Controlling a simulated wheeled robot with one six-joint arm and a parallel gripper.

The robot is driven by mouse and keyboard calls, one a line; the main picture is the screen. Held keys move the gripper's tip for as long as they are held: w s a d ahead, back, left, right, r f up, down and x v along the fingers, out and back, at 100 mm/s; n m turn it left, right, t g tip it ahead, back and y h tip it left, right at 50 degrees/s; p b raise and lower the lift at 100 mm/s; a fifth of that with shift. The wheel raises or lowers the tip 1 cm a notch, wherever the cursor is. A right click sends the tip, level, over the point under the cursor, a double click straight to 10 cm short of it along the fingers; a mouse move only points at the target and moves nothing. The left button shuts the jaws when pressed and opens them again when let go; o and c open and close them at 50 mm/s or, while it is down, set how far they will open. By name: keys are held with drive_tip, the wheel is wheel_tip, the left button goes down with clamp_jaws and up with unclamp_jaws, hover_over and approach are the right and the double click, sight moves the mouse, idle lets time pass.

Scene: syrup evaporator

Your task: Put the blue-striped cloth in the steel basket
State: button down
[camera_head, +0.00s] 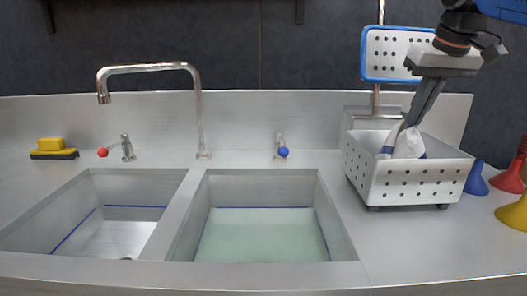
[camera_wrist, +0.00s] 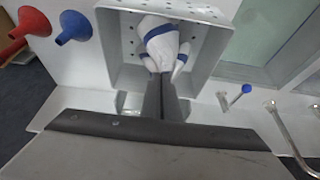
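The blue-striped cloth (camera_head: 408,143) is white with blue bands and hangs bunched inside the steel basket (camera_head: 414,181), at its back left. The basket is a perforated box on the counter, right of the sinks. My gripper (camera_head: 411,122) reaches down into the basket from above, its fingers close together at the cloth's top. In the wrist view the cloth (camera_wrist: 161,42) spreads from the fingertips (camera_wrist: 161,76) within the basket (camera_wrist: 215,48). The fingers look shut on the cloth's edge. Whether the cloth touches the basket floor is hidden.
A blue-framed perforated panel (camera_head: 395,54) on a post stands behind the basket. Blue (camera_head: 476,180), red (camera_head: 510,177) and yellow (camera_head: 515,212) funnels are at right. Two sinks, the right one holding water (camera_head: 262,235), lie left, with a tall faucet (camera_head: 199,110) behind. A sponge (camera_head: 52,145) sits far left.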

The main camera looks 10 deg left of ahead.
drive_tip(key=shift+w+f, duration=0.2)
drive_tip(key=shift+f, duration=1.8)
drive_tip(key=shift+w+f, duration=0.2)
drive_tip(key=shift+f, duration=1.8)
drive_tip(key=shift+w+f, duration=0.2)
drive_tip(key=shift+f, duration=1.8)
drive_tip(key=c, duration=0.6)
unclamp_jaws()
drive_tip(key=shift+c, duration=0.2)
wheel_tip(320, 180, up, 6)
drive_tip(key=s+g, duration=0.1)
drive_tip(key=g, duration=0.2)
drive_tip(key=shift+s, duration=0.15)
drive_tip(key=shift+d, duration=0.1)
